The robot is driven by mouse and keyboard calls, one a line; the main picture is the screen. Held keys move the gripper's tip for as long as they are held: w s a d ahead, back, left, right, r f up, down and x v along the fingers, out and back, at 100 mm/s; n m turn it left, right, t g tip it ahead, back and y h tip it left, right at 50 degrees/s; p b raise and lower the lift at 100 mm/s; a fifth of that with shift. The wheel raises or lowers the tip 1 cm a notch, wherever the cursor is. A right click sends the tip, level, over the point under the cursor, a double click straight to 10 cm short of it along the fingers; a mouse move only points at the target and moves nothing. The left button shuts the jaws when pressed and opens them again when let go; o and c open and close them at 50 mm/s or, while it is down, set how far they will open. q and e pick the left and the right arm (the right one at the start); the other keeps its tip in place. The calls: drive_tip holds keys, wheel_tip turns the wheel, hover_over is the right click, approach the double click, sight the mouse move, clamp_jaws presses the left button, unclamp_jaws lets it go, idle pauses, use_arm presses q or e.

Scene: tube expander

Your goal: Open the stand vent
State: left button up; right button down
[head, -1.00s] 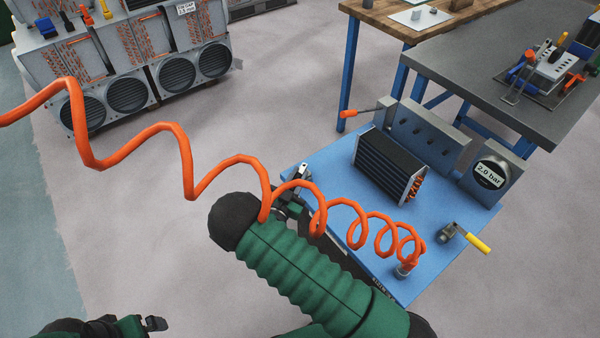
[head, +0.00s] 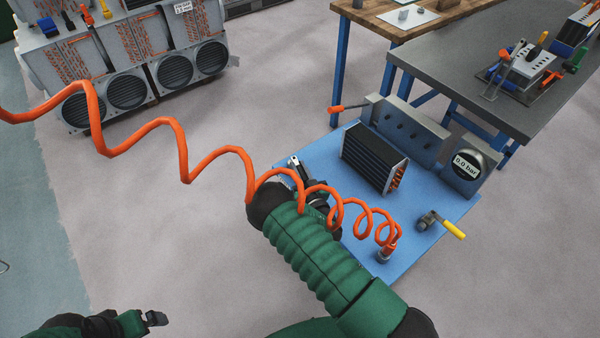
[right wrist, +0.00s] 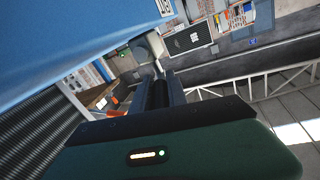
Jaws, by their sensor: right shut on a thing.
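The blue stand (head: 415,205) bears a gauge (head: 467,167) that reads 0.0 bar. A small metal fitting (head: 295,163) shows at the stand's left edge, beside my right gripper; I take it for the stand vent. My right gripper (head: 312,198) is at that edge, partly hidden by the orange coiled hose. In the right wrist view, my right gripper (right wrist: 162,92) is shut on the end of a grey part (right wrist: 150,47), which seems to be the vent handle. My left gripper (head: 152,319) is at the bottom left, away from the stand; its jaw gap is unclear.
The orange coiled hose (head: 215,155) crosses above my right arm to a fitting (head: 386,253) on the stand. A grey bench (head: 440,70) stands behind. Open floor lies left.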

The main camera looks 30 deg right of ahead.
drive_tip(key=shift+d+y, duration=0.15)
drive_tip(key=shift+y, duration=0.25)
drive_tip(key=shift+r, duration=0.1)
drive_tip(key=c, duration=1.3)
unclamp_jaws()
drive_tip(key=shift+s, duration=0.1)
drive_tip(key=s+a+p, duration=0.3)
drive_tip(key=s, duration=1.3)
drive_tip(key=shift+s+p, duration=0.2)
drive_tip(key=shift+p, duration=0.15)
